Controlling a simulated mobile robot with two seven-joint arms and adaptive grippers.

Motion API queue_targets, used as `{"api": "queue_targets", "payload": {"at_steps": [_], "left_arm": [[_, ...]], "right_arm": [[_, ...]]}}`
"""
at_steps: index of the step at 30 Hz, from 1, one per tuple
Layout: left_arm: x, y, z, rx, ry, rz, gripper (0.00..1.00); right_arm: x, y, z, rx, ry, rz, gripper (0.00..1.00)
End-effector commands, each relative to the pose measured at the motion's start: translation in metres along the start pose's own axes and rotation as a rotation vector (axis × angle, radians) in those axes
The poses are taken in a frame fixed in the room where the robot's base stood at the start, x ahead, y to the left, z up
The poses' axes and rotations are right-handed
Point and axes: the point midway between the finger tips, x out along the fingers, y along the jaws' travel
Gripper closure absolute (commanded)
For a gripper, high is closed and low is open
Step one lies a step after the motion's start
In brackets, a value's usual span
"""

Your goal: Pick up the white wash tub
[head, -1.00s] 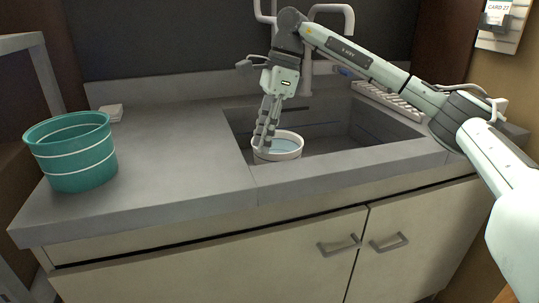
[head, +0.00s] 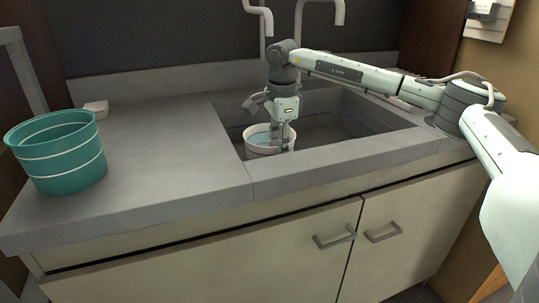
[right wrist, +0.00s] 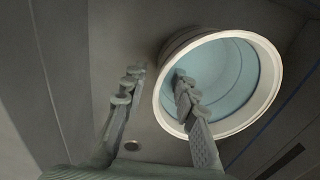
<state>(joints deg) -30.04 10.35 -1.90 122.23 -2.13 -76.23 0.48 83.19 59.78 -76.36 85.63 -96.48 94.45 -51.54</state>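The white wash tub (head: 257,149) stands upright in the sink, near its front left corner, with pale blue water or a blue inside showing. It also shows in the right wrist view (right wrist: 277,75). My right gripper (head: 283,145) points down at the tub's right side. In the right wrist view the gripper (right wrist: 157,80) is open, with one finger over the tub's inside and the other outside its wall. A gap shows between the fingers, and I cannot tell whether either touches the wall. My left gripper is not in view.
A teal bucket with white stripes (head: 60,155) stands on the counter (head: 165,165) at the left. A small white block (head: 96,108) lies behind it. Faucets (head: 300,18) rise behind the sink (head: 345,118). The counter's middle is clear.

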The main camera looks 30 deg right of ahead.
Motion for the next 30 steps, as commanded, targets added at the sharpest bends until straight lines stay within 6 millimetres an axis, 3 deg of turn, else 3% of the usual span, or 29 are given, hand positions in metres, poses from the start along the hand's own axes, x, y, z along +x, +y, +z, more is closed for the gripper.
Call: {"api": "queue_targets", "payload": {"at_steps": [4, 10, 30], "left_arm": [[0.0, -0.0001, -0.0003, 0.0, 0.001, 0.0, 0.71], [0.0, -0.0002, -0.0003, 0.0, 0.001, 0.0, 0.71], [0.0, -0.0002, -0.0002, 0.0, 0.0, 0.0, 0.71]], "right_arm": [[-0.0002, 0.0, 0.0, 0.0, 0.0, 0.0, 0.74], [-0.0003, 0.0, 0.0, 0.001, -0.001, 0.0, 0.99], [-0.0019, -0.0002, 0.0006, 0.0, -0.002, -0.001, 1.0]]}}
